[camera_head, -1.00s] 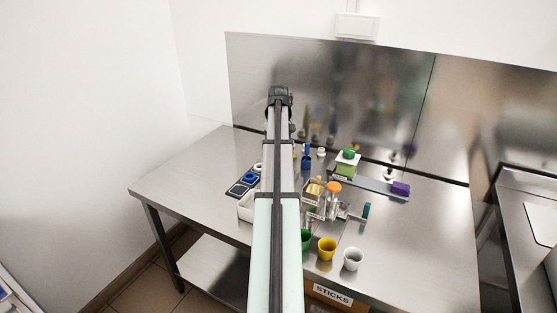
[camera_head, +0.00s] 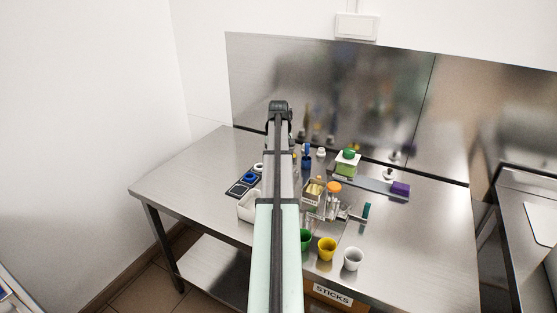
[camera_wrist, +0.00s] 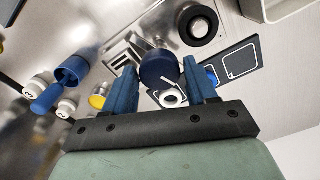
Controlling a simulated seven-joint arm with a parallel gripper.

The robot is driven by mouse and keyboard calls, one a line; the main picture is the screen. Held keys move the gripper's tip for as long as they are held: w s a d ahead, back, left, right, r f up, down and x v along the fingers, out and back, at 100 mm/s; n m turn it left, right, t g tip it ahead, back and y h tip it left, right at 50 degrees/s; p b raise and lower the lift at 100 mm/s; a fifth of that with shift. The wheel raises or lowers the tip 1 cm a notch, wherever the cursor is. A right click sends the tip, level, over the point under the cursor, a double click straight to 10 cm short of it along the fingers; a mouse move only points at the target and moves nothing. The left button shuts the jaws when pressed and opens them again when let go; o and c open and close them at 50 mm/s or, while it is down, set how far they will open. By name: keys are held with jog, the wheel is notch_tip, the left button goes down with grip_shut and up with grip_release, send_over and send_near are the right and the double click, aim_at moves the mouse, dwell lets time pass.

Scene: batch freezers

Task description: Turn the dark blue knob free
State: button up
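The dark blue knob (camera_wrist: 159,68), a round cap, shows in the wrist view between the two blue fingers of my gripper (camera_wrist: 161,62). One finger is on each side of it, with a narrow gap visible on either side. My gripper looks open; I cannot tell whether the fingertips reach the knob's height. A white ring-shaped piece (camera_wrist: 172,97) lies just below the knob in the picture. In the head view my own arm hides the gripper and the knob.
A blue cup (camera_wrist: 73,69) is at left. In the head view, a yellow cup (camera_head: 327,248) and a green-topped box (camera_head: 347,163) stand right of my arm. The table's left is clear.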

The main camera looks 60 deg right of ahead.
jog(key=c, duration=0.7)
jog(key=shift+m, duration=2.2)
jog(key=o, duration=1)
jog(key=shift+o, duration=0.2)
notch_tip(320, 180, up, 14)
jog(key=shift+f, duration=0.1)
